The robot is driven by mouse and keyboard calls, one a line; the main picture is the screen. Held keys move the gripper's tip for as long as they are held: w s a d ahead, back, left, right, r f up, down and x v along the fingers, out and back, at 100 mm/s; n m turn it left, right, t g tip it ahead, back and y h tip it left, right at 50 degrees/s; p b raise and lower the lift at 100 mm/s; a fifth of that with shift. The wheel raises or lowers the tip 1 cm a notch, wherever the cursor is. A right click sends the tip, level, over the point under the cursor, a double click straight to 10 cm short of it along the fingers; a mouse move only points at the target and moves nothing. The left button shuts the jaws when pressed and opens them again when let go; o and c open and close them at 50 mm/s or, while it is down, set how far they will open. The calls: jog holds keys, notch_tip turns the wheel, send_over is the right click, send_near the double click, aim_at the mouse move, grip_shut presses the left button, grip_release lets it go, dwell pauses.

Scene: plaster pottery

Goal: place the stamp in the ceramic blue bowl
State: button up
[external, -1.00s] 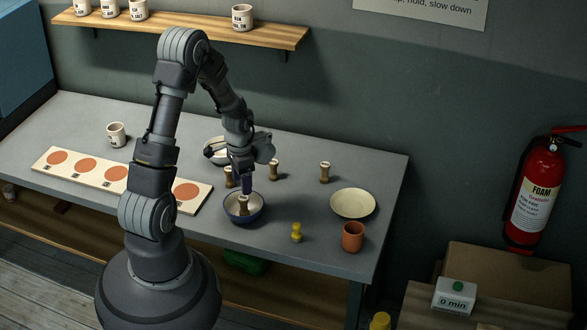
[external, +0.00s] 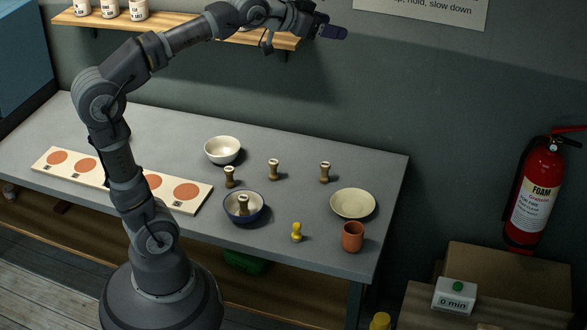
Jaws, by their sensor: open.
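The ceramic blue bowl (external: 232,217) sits near the front middle of the table. A brown wooden stamp (external: 244,205) stands inside it. Three similar stamps stand on the table: one just behind the blue bowl (external: 229,177), one further back (external: 273,169) and one to the right (external: 325,172). My gripper (external: 340,32) is open and empty, raised high above the table near the shelf's right end, apart from all the stamps and bowls.
A cream bowl (external: 222,150) stands behind the blue bowl. A cream plate (external: 353,203), a terracotta cup (external: 353,237) and a small yellow object (external: 297,232) are at the right. A board with orange discs (external: 200,205) lies at the left. The shelf (external: 220,32) is close to my arm.

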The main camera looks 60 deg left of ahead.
jog(key=s+d+r+t, duration=0.1)
jog(key=s+r, duration=0.1)
jog(key=r, duration=0.2)
jog(key=s+d+r+t+h, duration=0.1)
jog(key=s+d+r, duration=0.1)
jog(key=s+r, duration=0.1)
jog(key=shift+d+r, duration=0.3)
jog(key=shift+r, duration=0.1)
